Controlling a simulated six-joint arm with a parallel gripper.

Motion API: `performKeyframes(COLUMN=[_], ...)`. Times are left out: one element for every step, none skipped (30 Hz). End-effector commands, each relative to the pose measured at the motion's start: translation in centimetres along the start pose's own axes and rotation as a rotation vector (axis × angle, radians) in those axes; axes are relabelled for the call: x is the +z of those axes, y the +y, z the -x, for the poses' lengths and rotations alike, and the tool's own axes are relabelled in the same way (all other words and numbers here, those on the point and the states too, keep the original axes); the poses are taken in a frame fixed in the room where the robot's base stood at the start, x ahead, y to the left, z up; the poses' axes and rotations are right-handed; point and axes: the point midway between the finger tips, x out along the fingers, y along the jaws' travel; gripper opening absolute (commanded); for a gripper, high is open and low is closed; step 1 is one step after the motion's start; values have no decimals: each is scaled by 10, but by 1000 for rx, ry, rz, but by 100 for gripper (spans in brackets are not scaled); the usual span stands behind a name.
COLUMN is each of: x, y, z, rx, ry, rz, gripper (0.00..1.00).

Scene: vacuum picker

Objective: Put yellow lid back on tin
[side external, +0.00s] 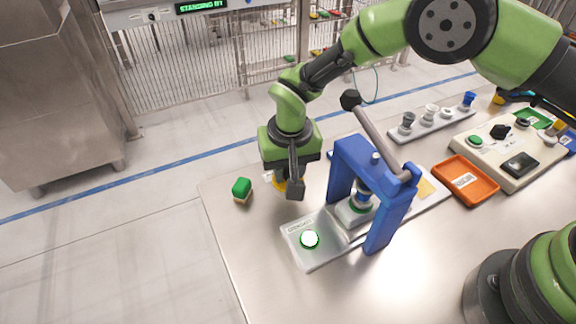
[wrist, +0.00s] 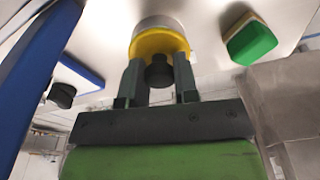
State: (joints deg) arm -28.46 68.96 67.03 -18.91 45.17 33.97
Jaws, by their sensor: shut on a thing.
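My gripper (side external: 292,188) points down near the table's far left edge, left of the blue press. In the wrist view my gripper (wrist: 160,75) has its fingers on both sides of the dark knob of the yellow lid (wrist: 148,42), shut on it. A silvery round tin (wrist: 157,22) shows directly beyond the lid, in line with it. I cannot tell whether the lid sits fully on the tin. In the side view only a sliver of the yellow lid (side external: 279,183) shows behind my finger, and the tin is hidden.
A green-topped block (side external: 241,187) stands left of my gripper, also in the wrist view (wrist: 252,42). An orange tray (side external: 466,181) lies farther right.

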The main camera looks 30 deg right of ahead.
Motion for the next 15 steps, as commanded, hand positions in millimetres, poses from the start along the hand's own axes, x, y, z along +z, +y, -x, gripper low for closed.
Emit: performKeyframes(x=[0, 0, 0, 0, 0, 0, 0, 0, 0, 0, 0, 0, 0, 0, 0], y=[0, 0, 0, 0, 0, 0, 0, 0, 0, 0, 0, 0, 0, 0, 0], z=[0, 0, 0, 0, 0, 0, 0, 0, 0, 0, 0, 0, 0, 0, 0], rx=[0, 0, 0, 0, 0, 0, 0, 0, 0, 0, 0, 0, 0, 0, 0], ry=[0, 0, 0, 0, 0, 0, 0, 0, 0, 0, 0, 0, 0, 0, 0], rz=[0, 0, 0, 0, 0, 0, 0, 0, 0, 0, 0, 0, 0, 0, 0], gripper=[5, 5, 5, 5, 5, 5, 5, 5, 5, 5, 33, 42, 49, 56, 58])
